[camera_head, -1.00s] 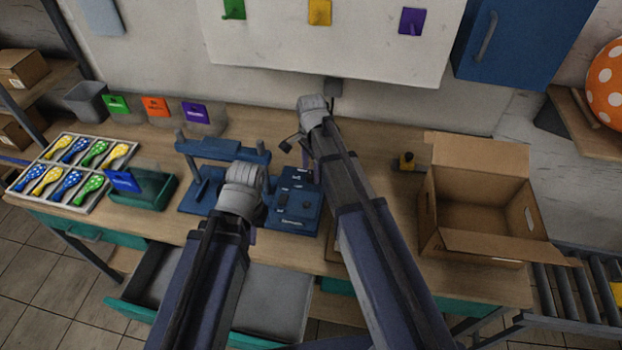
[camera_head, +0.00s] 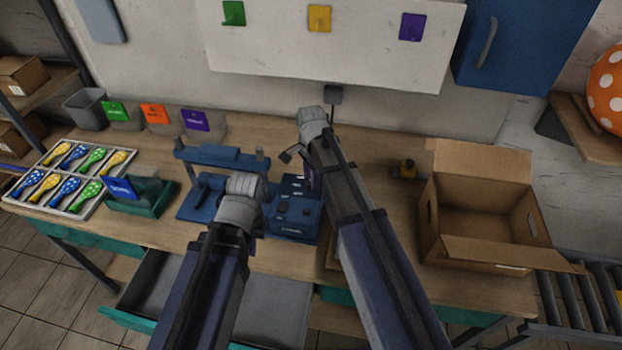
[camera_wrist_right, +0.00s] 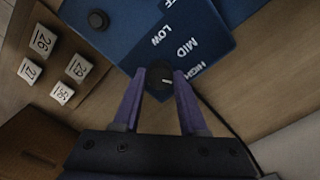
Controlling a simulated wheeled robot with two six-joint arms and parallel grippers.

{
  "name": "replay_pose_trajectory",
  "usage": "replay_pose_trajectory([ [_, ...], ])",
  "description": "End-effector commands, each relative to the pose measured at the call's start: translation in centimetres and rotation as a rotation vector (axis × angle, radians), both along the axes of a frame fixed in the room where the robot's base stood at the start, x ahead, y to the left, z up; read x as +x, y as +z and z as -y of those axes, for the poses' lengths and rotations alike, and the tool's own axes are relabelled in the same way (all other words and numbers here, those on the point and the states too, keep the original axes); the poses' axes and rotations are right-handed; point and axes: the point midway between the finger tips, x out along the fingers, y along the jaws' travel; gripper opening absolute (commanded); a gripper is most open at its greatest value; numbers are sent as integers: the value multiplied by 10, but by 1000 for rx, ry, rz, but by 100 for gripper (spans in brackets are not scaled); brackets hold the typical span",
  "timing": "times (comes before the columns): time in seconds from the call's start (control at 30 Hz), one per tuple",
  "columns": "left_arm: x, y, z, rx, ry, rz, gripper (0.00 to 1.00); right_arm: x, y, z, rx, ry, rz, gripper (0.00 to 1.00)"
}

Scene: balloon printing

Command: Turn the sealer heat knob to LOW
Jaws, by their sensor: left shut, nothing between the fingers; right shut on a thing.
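The blue sealer (camera_head: 295,222) stands on the workbench, its control box partly hidden by my arms in the head view. In the right wrist view its panel (camera_wrist_right: 130,30) shows the labels LOW, MID and HIGH, with another cut off at the top edge. The dark heat knob (camera_wrist_right: 159,76) has a white mark pointing right, roughly toward the HIGH side. My right gripper (camera_wrist_right: 159,92) is shut on this knob, one purple finger on each side. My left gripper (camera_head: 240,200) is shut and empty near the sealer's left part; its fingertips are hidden.
A second black knob (camera_wrist_right: 98,20) sits on the panel. Numbered white tiles (camera_wrist_right: 42,40) lie beside it. An open cardboard box (camera_head: 480,240) stands to the right, and a balloon tray (camera_head: 62,205) to the left. A drawer (camera_head: 275,300) stands open below the bench.

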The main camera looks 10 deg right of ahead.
Motion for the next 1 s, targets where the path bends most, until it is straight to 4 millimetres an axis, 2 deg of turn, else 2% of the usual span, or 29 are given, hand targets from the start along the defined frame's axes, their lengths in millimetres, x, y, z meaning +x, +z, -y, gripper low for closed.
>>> replay_pose_trajectory([
  [0.03, 0, 0, 0, 0, 0, 0, 0, 0, 0, 0, 0, 0, 0, 6],
  [0.1, 0, 0, 0, 0, 0, 0, 0, 0, 0, 0, 0, 0, 0, 0],
  [0.53, 0, 0, 0, 0, 0, 0, 0, 0, 0, 0, 0, 53, 0, 0],
  [1.0, 0, 0, 0, 0, 0, 0, 0, 0, 0, 0, 0, 439, 0, 0],
])
